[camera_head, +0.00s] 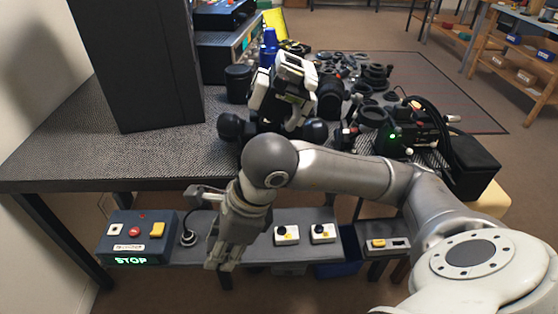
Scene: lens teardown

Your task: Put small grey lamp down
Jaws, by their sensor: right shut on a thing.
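My right gripper (206,230) hangs in front of the table's near edge, over the lower control shelf. Its arm comes in from the right and its fingers point left and down. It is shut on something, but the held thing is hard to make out. A small dark round piece with a pale part, possibly the small grey lamp (188,237), shows by the fingers, low over the shelf. I cannot tell whether it is held or stands on the shelf. My left gripper is not in view.
The dark table (60,150) carries a tall black box (140,70), a black-and-white device (290,85) and many dark lens parts at right. The shelf below holds a STOP panel (135,235) and switch boxes (286,235). The table's left front is clear.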

